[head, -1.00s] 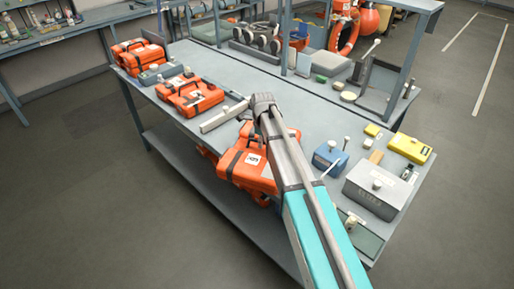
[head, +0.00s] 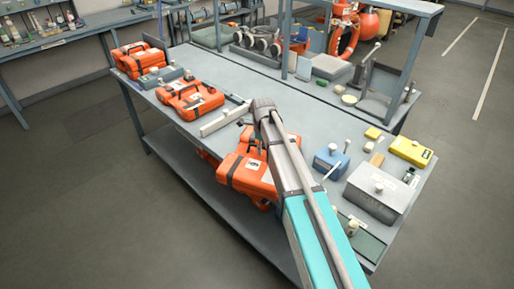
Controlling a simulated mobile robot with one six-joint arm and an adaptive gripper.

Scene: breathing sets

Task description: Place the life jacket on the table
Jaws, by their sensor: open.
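No item is clearly recognisable as a life jacket; the likeliest is an orange pack with dark straps (head: 238,177) at the near edge of the grey table (head: 218,62). My arm crosses in front of its right side and hides part of it. My gripper (head: 252,138) is at the end of the arm, just above the far side of this pack. It is open, mostly hidden behind my wrist, and I cannot tell whether it touches the pack.
Similar orange cases (head: 192,101) and stacked orange cases (head: 140,58) stand to the left. A pale bar (head: 224,119) lies beyond the pack. A blue box (head: 329,160), grey case (head: 378,192) and yellow case (head: 411,150) stand right. The table's middle is fairly clear.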

